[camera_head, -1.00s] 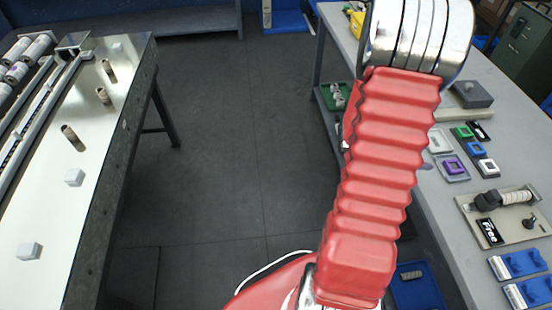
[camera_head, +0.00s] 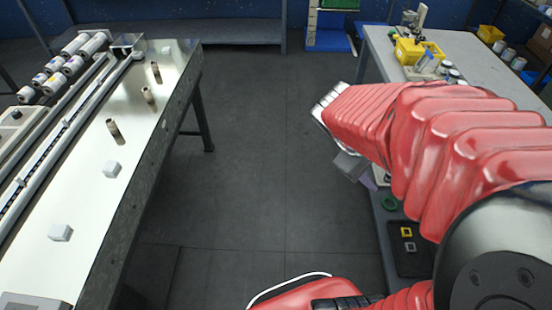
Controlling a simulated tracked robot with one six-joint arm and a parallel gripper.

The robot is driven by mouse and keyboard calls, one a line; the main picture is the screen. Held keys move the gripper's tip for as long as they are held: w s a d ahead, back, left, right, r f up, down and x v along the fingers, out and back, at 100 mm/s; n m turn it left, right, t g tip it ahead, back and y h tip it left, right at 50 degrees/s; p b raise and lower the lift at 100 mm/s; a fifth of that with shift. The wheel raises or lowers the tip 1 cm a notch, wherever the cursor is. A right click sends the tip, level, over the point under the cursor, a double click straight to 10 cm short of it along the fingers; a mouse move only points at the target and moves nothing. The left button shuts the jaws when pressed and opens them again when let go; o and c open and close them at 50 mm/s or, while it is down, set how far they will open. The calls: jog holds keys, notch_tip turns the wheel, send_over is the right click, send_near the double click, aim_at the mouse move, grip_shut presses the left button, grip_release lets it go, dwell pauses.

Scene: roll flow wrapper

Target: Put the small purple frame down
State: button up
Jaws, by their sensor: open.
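My gripper (camera_head: 367,181) is mostly hidden behind my red-sleeved arm. Only a grey body and a pale lilac part show below the wrist, beside the left edge of the right-hand bench (camera_head: 370,62). The jaws are open, but the fingertips cannot be made out. The small purple frame cannot be made out; my arm covers much of the bench.
A dark tray (camera_head: 401,262) with a yellow frame (camera_head: 406,232) and a pale frame (camera_head: 410,247) lies below my arm, near a green ring (camera_head: 389,203). Yellow bins (camera_head: 418,52) stand farther back. A mirror-topped table (camera_head: 85,200) is at left. The floor between is clear.

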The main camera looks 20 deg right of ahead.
jog(key=a+r+m+t+y, duration=0.1)
jog(key=a+r+t+y, duration=0.2)
jog(key=a, duration=0.9)
jog(key=w+a+r+m+t+y, duration=0.1)
jog(key=a+r+t+y, duration=0.2)
jog(key=a, duration=0.9)
jog(key=shift+r+m+y, duration=0.4)
jog(key=shift+r+y, duration=0.1)
jog(key=shift+r, duration=0.1)
jog(key=shift+w+d, duration=0.1)
jog(key=shift+c, duration=0.2)
